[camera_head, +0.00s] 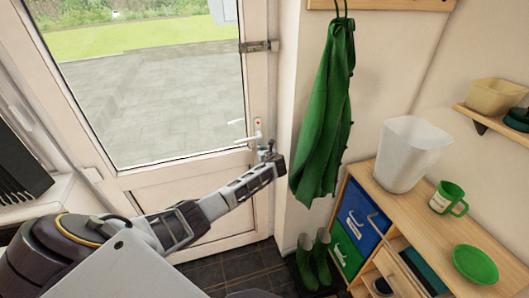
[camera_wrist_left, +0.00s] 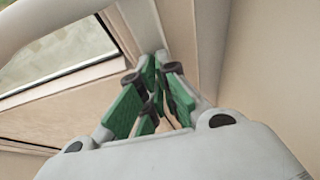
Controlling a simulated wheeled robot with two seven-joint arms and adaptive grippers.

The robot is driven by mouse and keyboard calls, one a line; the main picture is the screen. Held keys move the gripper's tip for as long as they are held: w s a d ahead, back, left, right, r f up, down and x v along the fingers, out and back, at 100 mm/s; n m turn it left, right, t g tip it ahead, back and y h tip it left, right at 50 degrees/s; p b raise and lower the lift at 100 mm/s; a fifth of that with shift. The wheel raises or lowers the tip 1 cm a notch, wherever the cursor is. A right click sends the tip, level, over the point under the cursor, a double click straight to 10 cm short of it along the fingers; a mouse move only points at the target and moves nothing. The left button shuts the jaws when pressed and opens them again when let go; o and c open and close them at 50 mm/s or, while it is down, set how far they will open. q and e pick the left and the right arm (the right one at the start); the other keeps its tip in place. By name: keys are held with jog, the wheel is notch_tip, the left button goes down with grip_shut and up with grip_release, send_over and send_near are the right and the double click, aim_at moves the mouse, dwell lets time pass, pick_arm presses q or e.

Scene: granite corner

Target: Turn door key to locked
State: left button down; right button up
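The white door (camera_head: 185,190) with a large glass pane stands at the left and centre of the head view. Its white lever handle (camera_head: 247,139) sits on the right stile, with a small red mark (camera_head: 258,122) just above it. My left gripper (camera_head: 268,149) is at the door's right edge, just below and right of the handle. In the left wrist view its green-padded fingers (camera_wrist_left: 160,68) are close together, with pale surface behind. I cannot make out a key, and the gripper hides the area around its tips. My right gripper is not in view.
A green coat (camera_head: 325,110) hangs right of the door. Green boots (camera_head: 314,260) stand below it. A wooden cabinet (camera_head: 440,225) at the right bears a white bin (camera_head: 404,155), a green mug (camera_head: 448,198) and a green bowl (camera_head: 475,264).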

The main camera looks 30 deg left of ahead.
pick_arm(q)
jog(key=c, duration=1.7)
grip_release()
jog(key=shift+s+r, duration=0.1)
jog(key=shift+r, duration=0.05)
jog(key=shift+v, duration=6.15)
jog(key=shift+a, duration=0.1)
